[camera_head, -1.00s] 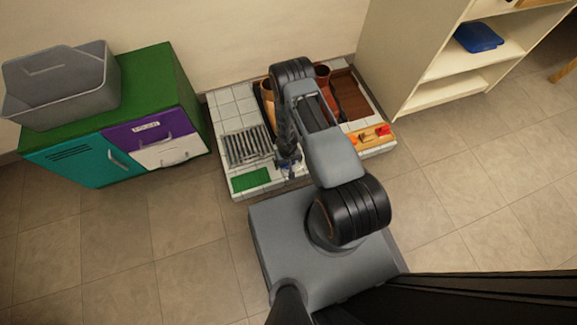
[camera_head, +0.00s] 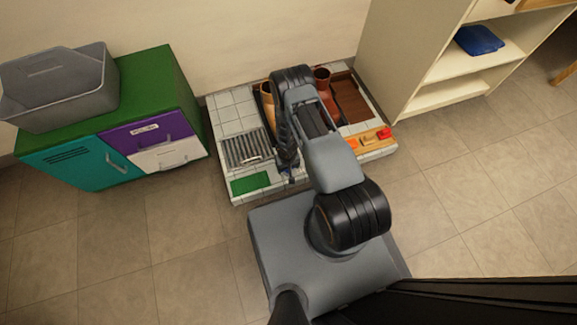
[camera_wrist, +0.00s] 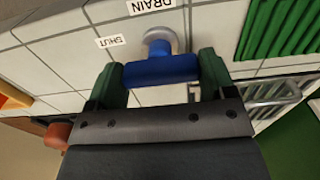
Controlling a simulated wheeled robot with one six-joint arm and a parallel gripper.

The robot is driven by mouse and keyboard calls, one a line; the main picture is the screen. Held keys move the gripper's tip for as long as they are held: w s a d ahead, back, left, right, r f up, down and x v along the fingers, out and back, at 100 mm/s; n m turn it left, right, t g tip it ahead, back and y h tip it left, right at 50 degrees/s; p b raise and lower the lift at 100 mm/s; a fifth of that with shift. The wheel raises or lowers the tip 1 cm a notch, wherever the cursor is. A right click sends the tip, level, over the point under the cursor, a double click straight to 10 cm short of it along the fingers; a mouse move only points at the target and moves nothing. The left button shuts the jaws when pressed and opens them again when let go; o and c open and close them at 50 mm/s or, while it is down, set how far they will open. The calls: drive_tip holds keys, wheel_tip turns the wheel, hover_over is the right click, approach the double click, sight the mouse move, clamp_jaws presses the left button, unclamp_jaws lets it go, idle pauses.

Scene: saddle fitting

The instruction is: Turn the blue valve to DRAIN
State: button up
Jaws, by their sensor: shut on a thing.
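The blue valve handle (camera_wrist: 160,70) is between the two dark green fingers of my gripper (camera_wrist: 163,78) in the wrist view. The gripper is shut on it. The handle lies crosswise in the picture, in front of a round metal stem (camera_wrist: 158,40) on the white tiled face. A DRAIN label (camera_wrist: 150,5) is just above the stem, cut by the picture's top edge. A SHUT label (camera_wrist: 110,41) is to its left. In the head view my arm covers most of the valve, and my gripper (camera_head: 288,170) is at the front edge of the tiled platform (camera_head: 238,196).
A metal grate (camera_head: 244,150) and a green mat (camera_head: 251,183) lie left of my gripper on the platform. Colored blocks (camera_head: 368,140) sit at its right front. A green-topped cabinet (camera_head: 165,85) with a grey bin (camera_head: 60,92) stands left, a cream shelf (camera_head: 450,93) right.

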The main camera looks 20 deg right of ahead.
drive_tip(key=shift+d, duration=0.1)
drive_tip(key=shift+c, duration=0.8)
drive_tip(key=shift+n, duration=0.3)
drive_tip(key=n, duration=0.3)
drive_tip(key=shift+p, duration=0.4)
drive_tip(key=n, duration=0.5)
drive_tip(key=shift+n, duration=0.3)
drive_tip(key=n, duration=0.4)
drive_tip(key=shift+n, duration=2.3)
drive_tip(key=o, duration=0.9)
